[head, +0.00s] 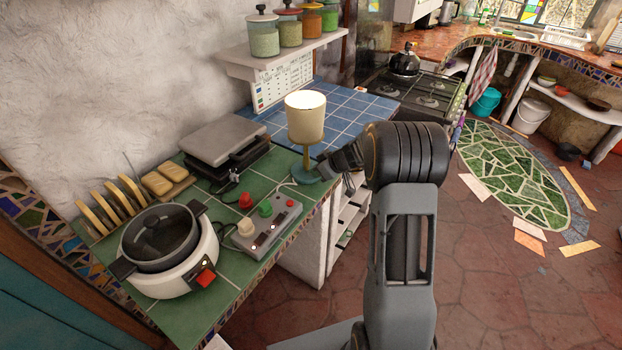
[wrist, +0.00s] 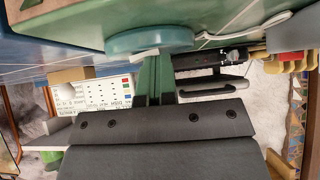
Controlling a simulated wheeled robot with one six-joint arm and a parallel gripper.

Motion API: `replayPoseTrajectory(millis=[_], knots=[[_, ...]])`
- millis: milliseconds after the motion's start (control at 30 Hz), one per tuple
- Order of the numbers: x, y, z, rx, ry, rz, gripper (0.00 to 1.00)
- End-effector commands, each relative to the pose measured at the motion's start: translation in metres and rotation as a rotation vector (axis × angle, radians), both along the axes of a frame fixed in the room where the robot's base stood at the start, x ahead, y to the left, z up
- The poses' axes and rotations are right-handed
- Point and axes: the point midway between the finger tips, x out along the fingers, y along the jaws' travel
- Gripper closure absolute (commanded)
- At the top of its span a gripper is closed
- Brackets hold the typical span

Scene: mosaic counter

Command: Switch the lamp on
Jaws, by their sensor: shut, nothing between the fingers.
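The lamp (head: 305,118) has a cream shade, a thin stem and a round teal base (head: 304,175). It stands upright on the green-tiled counter. Its shade top looks pale and bright, but I cannot tell whether it is lit. My gripper (head: 327,169) is beside the base, on its right in the head view. The wrist view looks upside down. There, my shut, empty fingers (wrist: 154,82) point at the rim of the teal base (wrist: 150,39). A small white piece (wrist: 145,53), perhaps a switch, shows at the rim by the fingertips. I cannot tell whether they touch.
A grey box (head: 267,222) with red, green and cream knobs stands in front of the lamp. A white cooker (head: 172,283), a toast rack (head: 110,208) and a grey-lidded appliance (head: 220,138) stand to the left. A shelf (head: 285,58) with jars hangs behind. Blue tiles behind the lamp are clear.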

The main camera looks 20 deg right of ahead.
Motion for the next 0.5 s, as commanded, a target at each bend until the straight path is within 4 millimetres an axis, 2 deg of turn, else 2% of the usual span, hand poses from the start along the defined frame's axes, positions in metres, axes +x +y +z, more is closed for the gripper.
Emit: replayPoseTrajectory(millis=[33, 500], knots=[[-0.003, 0.001, -0.006, -0.001, 0.014, 0.002, 1.0], [0.004, -0.01, -0.005, -0.004, 0.014, -0.003, 1.0]])
